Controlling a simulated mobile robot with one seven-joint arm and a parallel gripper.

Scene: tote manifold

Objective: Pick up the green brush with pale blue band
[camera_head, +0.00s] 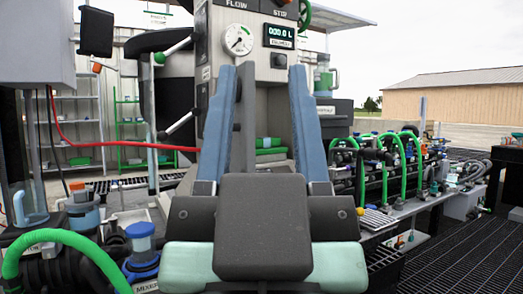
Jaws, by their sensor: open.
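I cannot make out the green brush with the pale blue band for certain. Green items (270,147) lie in a recess of the grey dispenser, seen between my fingers, but they are too small and too partly covered to identify. My gripper (261,68) fills the middle of the view. Its two long blue-grey fingers point up and away, spread apart, with nothing visible held between them. Its dark body hides much of what lies below and in front.
The grey dispenser (283,62) with gauge and display stands ahead. A bench crowded with green hoses (402,160) and fittings runs right. Blue-capped fittings (141,243) and a thick green hose (70,238) are at lower left. Dark grating floor (440,265) at lower right looks clear.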

